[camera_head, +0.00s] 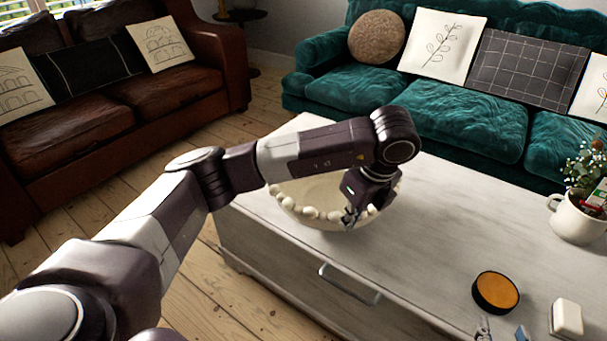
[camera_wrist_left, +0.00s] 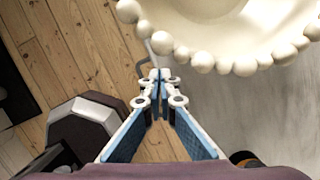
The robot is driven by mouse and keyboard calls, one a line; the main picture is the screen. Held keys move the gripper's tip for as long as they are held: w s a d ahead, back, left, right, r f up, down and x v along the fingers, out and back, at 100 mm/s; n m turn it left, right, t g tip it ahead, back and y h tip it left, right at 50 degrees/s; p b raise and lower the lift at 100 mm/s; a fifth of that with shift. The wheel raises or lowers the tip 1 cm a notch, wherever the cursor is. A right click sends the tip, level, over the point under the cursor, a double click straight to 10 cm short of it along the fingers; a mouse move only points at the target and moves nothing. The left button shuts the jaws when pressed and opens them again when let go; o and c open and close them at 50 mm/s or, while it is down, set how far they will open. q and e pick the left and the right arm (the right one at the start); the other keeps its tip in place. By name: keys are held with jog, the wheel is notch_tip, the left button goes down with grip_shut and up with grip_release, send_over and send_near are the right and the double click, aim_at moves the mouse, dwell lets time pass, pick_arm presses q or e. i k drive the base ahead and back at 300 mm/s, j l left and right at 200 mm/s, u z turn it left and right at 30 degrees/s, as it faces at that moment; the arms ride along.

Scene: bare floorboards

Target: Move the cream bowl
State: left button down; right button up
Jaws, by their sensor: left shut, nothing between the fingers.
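The cream bowl (camera_head: 306,211) has a rim of round beads and sits on the pale wooden coffee table (camera_head: 430,230), near its left end. My left arm passes in front of it and hides part of it. My left gripper (camera_head: 352,216) is at the near side of the bowl's rim, shut and empty. In the left wrist view the bowl (camera_wrist_left: 240,62) fills the upper right. The closed fingertips (camera_wrist_left: 160,75) point just left of its beaded rim, with nothing between them. Two fingertips of my right gripper (camera_head: 502,331) show apart at the bottom edge, with the table between them.
A round orange-topped black container (camera_head: 495,292) and a small white block (camera_head: 566,318) are at the table's near right. A white pot with a plant (camera_head: 577,218) stands at the right. A teal sofa (camera_head: 450,110) is behind, a brown sofa (camera_head: 75,125) left. The table's middle is clear.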

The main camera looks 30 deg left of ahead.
aim_at(316, 202)
jog(key=i+u, duration=0.25)
jog(key=i, duration=0.15)
jog(key=i+l+u, duration=0.15)
jog(key=i+u, duration=0.15)
jog(key=i, duration=0.15)
